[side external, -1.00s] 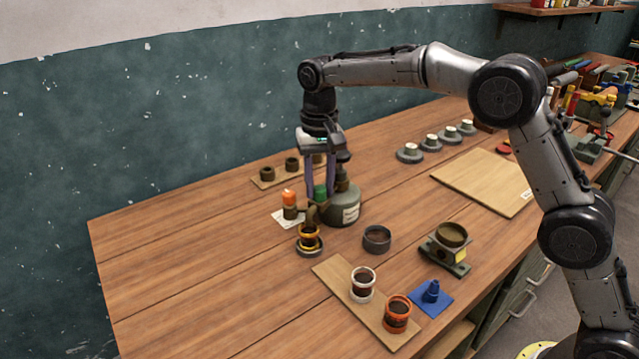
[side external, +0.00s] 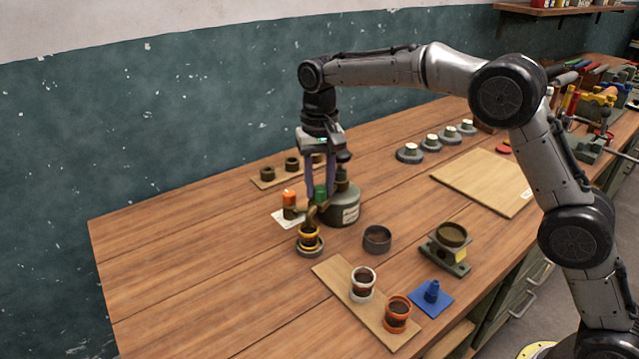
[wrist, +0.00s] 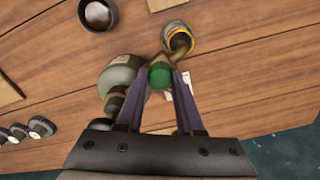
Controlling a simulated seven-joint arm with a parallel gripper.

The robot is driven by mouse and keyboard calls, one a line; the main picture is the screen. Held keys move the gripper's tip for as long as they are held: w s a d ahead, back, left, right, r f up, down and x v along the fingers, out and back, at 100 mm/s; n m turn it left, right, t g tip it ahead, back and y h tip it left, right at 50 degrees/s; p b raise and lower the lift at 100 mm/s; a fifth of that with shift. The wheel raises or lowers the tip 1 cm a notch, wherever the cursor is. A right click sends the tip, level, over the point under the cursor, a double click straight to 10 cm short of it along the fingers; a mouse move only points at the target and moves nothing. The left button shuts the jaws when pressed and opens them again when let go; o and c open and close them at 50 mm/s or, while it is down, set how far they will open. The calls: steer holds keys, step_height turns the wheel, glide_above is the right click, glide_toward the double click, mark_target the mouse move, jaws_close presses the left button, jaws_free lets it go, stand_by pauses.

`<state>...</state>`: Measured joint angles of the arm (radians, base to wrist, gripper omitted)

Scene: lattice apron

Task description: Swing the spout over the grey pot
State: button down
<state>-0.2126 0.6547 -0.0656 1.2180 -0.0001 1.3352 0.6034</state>
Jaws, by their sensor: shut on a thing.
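My gripper (side external: 320,196) points down with its fingers shut on the green knob (wrist: 159,77) of the spout. The brass-brown spout (wrist: 177,47) reaches out from beside the squat grey-green tank (side external: 345,210). Its outlet end is above the pot with a yellow band (side external: 309,238); that pot also shows in the wrist view (wrist: 186,32). The grey pot (side external: 377,239) stands apart on the table, right of the yellow-banded pot; it shows at the top left of the wrist view (wrist: 98,14). The spout is not over the grey pot.
An orange-capped post (side external: 289,203) stands on white paper close left of the fingers. A wooden board (side external: 336,276) with white and orange-banded pots lies in front. A pot on a stand (side external: 447,250) is to the right. Bare table lies between the pots.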

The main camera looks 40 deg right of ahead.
steer(key=shift+r, duration=0.1)
steer(key=s+d+n, duration=0.5)
steer(key=d+n, duration=0.3)
steer(key=n, duration=0.5)
steer(key=shift+s+n, duration=0.15)
steer(key=shift+n, duration=0.15)
stand_by(0.3)
steer(key=shift+d, duration=0.15)
steer(key=c, duration=0.5)
jaws_free()
step_height(320, 180, up, 14)
steer(key=shift+f, duration=0.1)
